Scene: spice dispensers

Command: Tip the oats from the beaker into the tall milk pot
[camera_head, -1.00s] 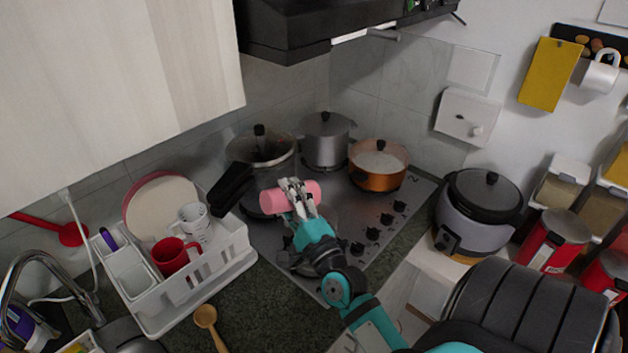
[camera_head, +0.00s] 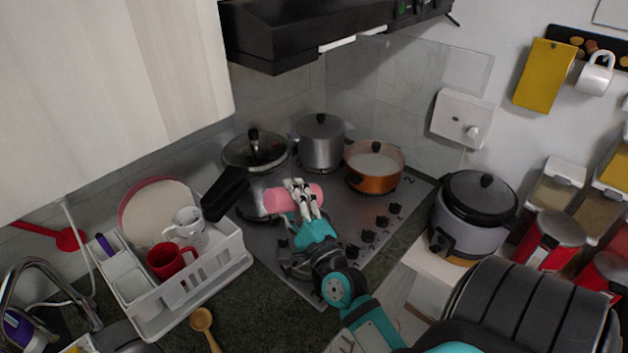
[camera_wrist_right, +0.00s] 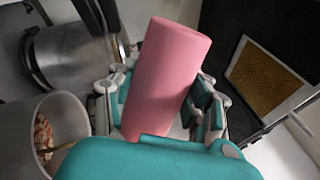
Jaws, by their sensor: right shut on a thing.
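My right gripper (camera_head: 299,198) is shut around the middle of a pink cylinder, which I take to be the beaker (camera_head: 276,203). It lies nearly level above the hob, left of an orange-copper pot (camera_head: 373,184) with pale contents. In the right wrist view the pink beaker (camera_wrist_right: 166,75) sits between the fingers (camera_wrist_right: 160,112), with one plain flat end showing. Its mouth and any oats inside are hidden. An open grey vessel (camera_wrist_right: 70,112) with pinkish-brown bits inside shows beside the gripper. I cannot tell which vessel is the milk pot. My left gripper is not in view.
A lidded pressure cooker (camera_head: 256,150) with a black handle and a lidded steel pot (camera_head: 321,146) stand at the back of the hob (camera_head: 345,228). A dish rack (camera_head: 210,278) stands left, a rice cooker (camera_head: 472,222) right. The range hood (camera_head: 290,35) hangs above.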

